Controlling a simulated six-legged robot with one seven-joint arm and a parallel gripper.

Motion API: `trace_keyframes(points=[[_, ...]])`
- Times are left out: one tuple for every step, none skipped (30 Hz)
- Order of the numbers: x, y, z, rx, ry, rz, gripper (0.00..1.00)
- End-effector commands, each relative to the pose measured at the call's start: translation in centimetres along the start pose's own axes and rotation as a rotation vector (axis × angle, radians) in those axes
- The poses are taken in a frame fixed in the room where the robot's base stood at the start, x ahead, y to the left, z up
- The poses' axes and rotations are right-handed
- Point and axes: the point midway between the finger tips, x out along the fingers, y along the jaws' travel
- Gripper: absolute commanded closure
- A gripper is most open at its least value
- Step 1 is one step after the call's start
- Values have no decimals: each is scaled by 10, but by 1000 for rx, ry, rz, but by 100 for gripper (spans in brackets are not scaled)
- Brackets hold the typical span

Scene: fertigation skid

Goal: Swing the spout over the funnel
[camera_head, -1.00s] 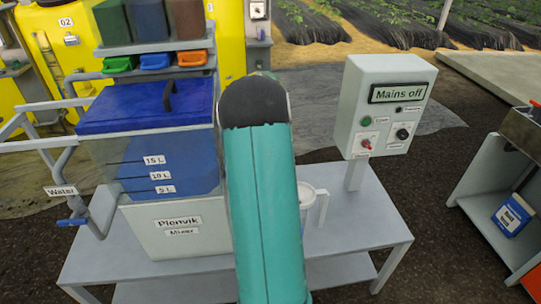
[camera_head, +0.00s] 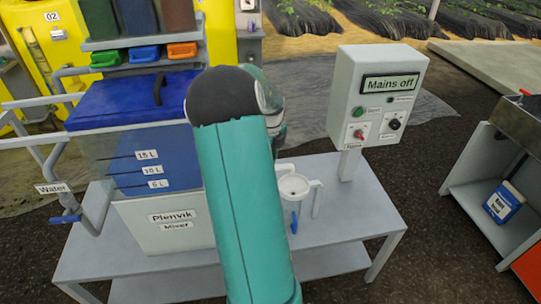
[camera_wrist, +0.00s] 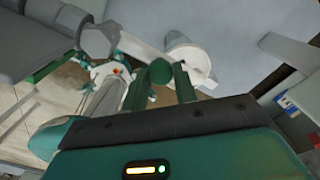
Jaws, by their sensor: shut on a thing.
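The white funnel (camera_head: 293,186) stands in a holder on the grey table, to the right of the mixer tank, with a blue valve (camera_head: 294,222) below it. In the head view my teal arm hides my gripper and the spout. In the wrist view my gripper (camera_wrist: 160,84) has its green fingers closed around a round green knob (camera_wrist: 160,70). A grey pipe, seemingly the spout (camera_wrist: 142,54), runs from a hexagonal fitting past the knob. A white round part (camera_wrist: 185,50) lies close beyond it, perhaps the funnel. I cannot tell whether the spout's end is over the funnel.
The mixer tank (camera_head: 172,227) with its blue lid stands left of my arm. The control box (camera_head: 375,97) reading "Mains off" stands on a post at the table's right. The table front right (camera_head: 350,240) is clear. A blue-labelled container (camera_head: 503,202) sits on a shelf farther right.

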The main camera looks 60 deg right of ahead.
Motion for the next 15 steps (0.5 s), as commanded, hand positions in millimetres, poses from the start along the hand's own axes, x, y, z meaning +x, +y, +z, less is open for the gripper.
trace_keyframes(points=[[4,3,-3,2,9,12,100],[4,3,-3,2,9,13,100],[4,3,-3,2,10,13,100],[4,4,-3,2,10,14,100],[4,4,-4,2,10,14,100],[4,4,-4,1,11,15,66],[4,4,-4,1,11,14,60],[4,4,-4,1,10,14,54],[4,3,-3,1,9,13,50],[3,3,-3,1,9,12,50],[3,3,-3,0,8,11,50],[3,3,-2,0,7,10,50],[2,2,-2,0,7,10,50],[2,2,-2,0,7,9,50],[2,2,-2,0,6,9,50]])
